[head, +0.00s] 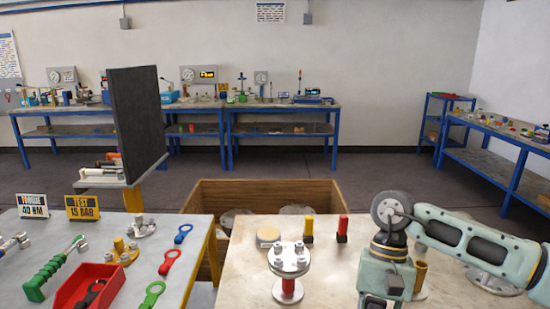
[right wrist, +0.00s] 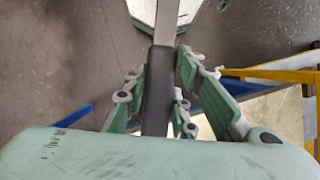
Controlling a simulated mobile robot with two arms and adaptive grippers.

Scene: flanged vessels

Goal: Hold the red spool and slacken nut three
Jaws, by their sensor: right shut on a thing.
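The red spool (head: 288,287) stands upright on the right-hand table in the head view. It has a red neck between grey round flanges, with several nuts (head: 290,249) on the top flange. I cannot tell which nut is number three. My right arm reaches in from the right, to the right of the spool and apart from it. My right gripper (right wrist: 160,85) is shut on the black grip of a tool (right wrist: 160,70) with a grey metal shaft. My left gripper is not in view.
The left table holds a green-handled wrench (head: 52,270), a red tray (head: 88,288) and blue, red and green ring spanners. A black upright panel (head: 138,122) stands behind it. A wooden crate (head: 265,192) is behind the right table (head: 240,270). Yellow and red markers stand behind the spool.

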